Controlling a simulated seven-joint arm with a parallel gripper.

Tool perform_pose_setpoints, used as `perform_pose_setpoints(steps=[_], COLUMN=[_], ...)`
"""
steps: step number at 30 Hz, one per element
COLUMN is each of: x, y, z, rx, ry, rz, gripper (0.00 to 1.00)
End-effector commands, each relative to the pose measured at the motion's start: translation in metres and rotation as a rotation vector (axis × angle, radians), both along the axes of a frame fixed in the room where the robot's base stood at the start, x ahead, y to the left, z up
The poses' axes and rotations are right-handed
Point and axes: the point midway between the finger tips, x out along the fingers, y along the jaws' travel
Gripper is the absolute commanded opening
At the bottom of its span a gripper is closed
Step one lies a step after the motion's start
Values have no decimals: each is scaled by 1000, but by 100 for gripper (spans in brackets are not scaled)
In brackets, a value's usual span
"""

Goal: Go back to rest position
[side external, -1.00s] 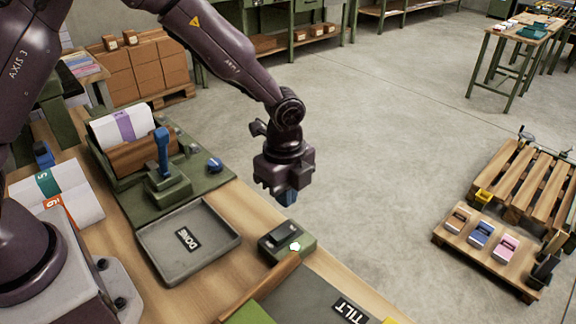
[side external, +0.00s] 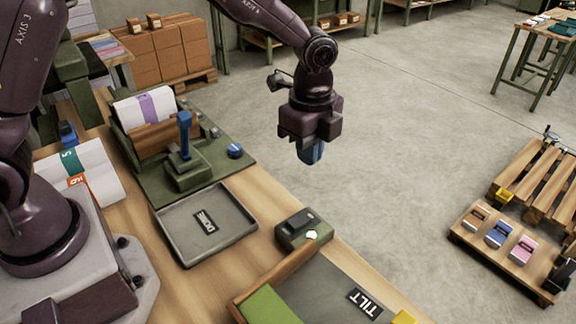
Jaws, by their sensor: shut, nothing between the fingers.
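My gripper (side external: 310,152) hangs from my dark purple arm, pointing down with blue fingertips. It is shut and empty. It is in the air above and behind the small green box with a lit button (side external: 290,226), apart from everything on the bench. The grey DONE tray (side external: 180,246) lies on the wooden bench left of that box and looks empty.
A green fixture with a blue lever (side external: 185,135) holds a white bundle with a purple band (side external: 146,108). White bundles with teal and orange bands (side external: 80,168) lie at left. A TILT board (side external: 335,290) is at front. Pallets (side external: 495,245) stand right; open floor lies between.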

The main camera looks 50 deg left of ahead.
Motion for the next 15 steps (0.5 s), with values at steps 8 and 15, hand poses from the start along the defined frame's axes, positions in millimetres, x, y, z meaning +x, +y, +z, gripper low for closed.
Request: perform_pose_setpoints(steps=[8,15], x=[-46,-94], y=[25,58], z=[21,75], rx=[29,-3], ry=[23,-68], rz=[466,876], gripper=[0,0])
